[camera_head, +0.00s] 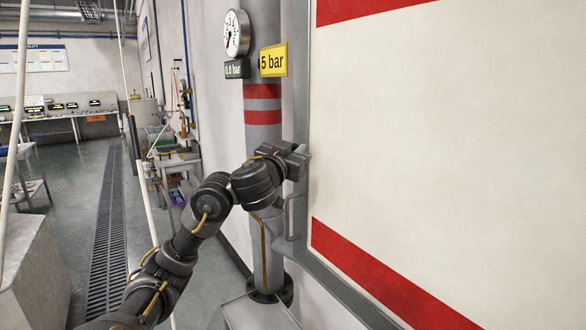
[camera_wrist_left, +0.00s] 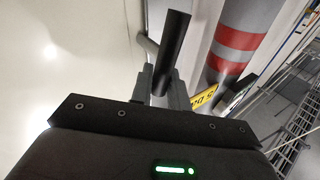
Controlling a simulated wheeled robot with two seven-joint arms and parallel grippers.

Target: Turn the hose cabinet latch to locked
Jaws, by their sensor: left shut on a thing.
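The hose cabinet (camera_head: 440,150) fills the right side of the head view, a cream panel with red bands and a grey frame. My left gripper (camera_head: 300,160) is at the near left edge of this panel. In the left wrist view its two fingers (camera_wrist_left: 163,84) are shut on a dark bar, the latch handle (camera_wrist_left: 174,45), which sticks out past them. In the head view the latch is hidden behind the gripper, so its locked or unlocked position cannot be told. My right gripper is in neither view.
A grey pipe with red bands (camera_head: 263,105) stands just left of the cabinet, with a round gauge (camera_head: 237,33) and a yellow "5 bar" sign (camera_head: 272,61). A grey pull handle (camera_head: 291,218) is below my gripper. Open floor (camera_head: 85,185) lies left.

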